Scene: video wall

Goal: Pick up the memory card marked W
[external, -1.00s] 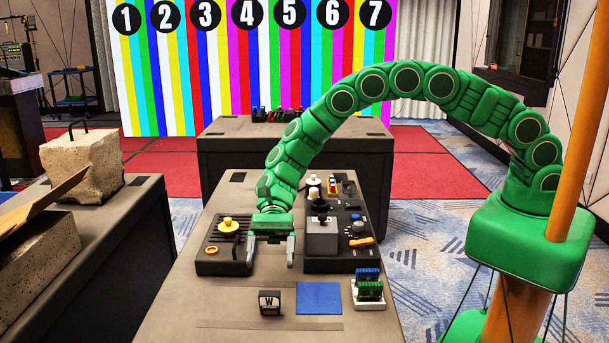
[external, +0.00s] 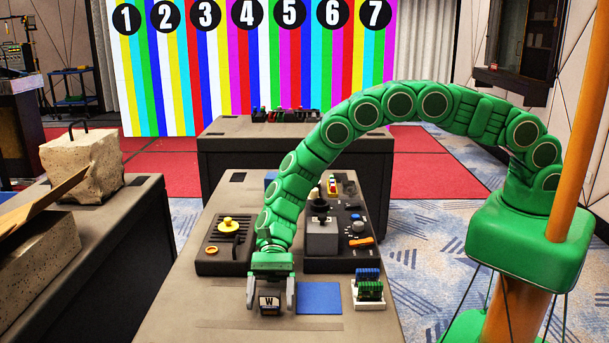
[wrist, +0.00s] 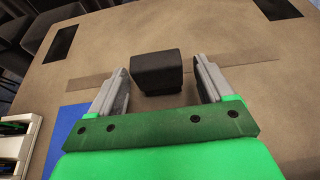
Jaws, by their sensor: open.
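The memory card marked W (external: 269,303) is a small dark block with a pale label on its front. It stands on the table near the front edge, left of a blue square. In the wrist view the dark card (wrist: 156,73) sits between and slightly beyond my fingertips. My gripper (external: 270,300) is open, with one finger on each side of the card. It also shows in the wrist view (wrist: 157,75), with a gap between each finger and the card. The label is hidden in the wrist view.
The flat blue square (external: 319,298) lies right of the card. A white holder (external: 368,304) with blue and green cards stands farther right. Dark control panels (external: 222,248) with knobs and levers lie behind. The table left of the card is clear.

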